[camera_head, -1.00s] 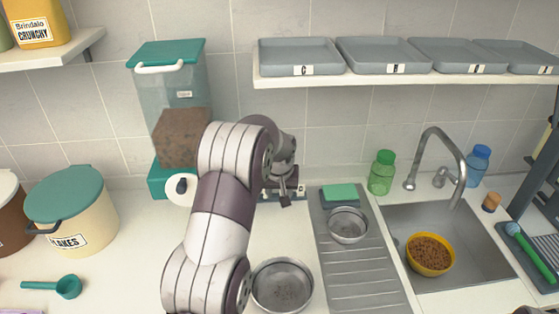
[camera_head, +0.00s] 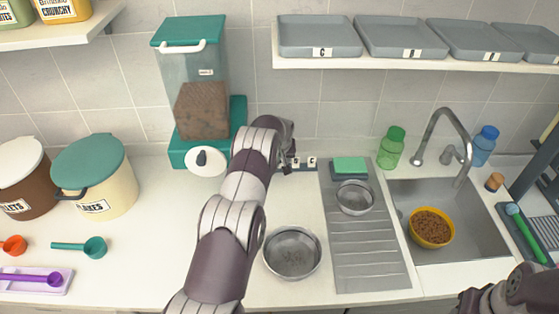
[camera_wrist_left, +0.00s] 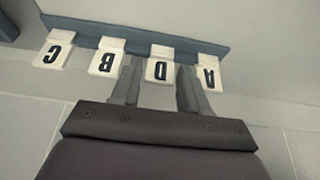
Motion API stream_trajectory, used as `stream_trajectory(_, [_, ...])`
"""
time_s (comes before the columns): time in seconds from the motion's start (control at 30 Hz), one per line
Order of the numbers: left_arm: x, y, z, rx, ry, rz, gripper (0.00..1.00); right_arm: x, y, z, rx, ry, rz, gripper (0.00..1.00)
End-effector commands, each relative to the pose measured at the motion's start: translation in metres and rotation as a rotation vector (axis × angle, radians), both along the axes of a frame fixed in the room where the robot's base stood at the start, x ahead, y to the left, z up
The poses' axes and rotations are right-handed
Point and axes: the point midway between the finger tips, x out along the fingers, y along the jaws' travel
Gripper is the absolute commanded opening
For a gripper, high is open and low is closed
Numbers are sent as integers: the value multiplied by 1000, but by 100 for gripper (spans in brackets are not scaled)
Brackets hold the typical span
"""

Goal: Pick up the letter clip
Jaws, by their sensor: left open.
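Several white letter clips sit on a blue-grey rail (camera_wrist_left: 190,40), shown upside down in the left wrist view: C (camera_wrist_left: 54,50), B (camera_wrist_left: 107,60), D (camera_wrist_left: 160,66) and A (camera_wrist_left: 206,74). My left gripper (camera_wrist_left: 159,72) is open, with one finger on each side of the D clip, between B and A. I cannot tell whether the fingers touch it. In the head view the rail stands against the back wall; two clips (camera_head: 312,162) show and my left arm hides the others. My right gripper is not in view; part of my right arm shows at the bottom right.
A teal-lidded dispenser (camera_head: 190,65) stands left of the rail. A steel bowl (camera_head: 292,254) is on the counter in front. The draining board (camera_head: 368,255) and sink (camera_head: 465,252) lie to the right. A shelf with grey trays (camera_head: 318,38) is above.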

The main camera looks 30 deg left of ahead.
Motion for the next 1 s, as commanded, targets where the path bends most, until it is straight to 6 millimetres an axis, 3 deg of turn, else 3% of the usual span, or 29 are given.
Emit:
stream_trajectory(0.13, [0,0,-1,-1,1,0,45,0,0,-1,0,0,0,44])
stream_trajectory(0.17, [0,0,-1,-1,1,0,38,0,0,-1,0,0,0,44])
stream_trajectory(0.27, [0,0,0,-1,1,0,6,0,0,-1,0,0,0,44])
stream_trajectory(0.3, [0,0,0,-1,1,0,3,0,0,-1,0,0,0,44])
stream_trajectory(0.67, [0,0,5,1,-1,0,3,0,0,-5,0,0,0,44])
stream_trajectory(0.87, [1,0,38,1,-5,1,3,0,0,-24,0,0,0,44])
stream_trajectory(1.0, [-14,-29,56,1,0,-4,3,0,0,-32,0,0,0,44])
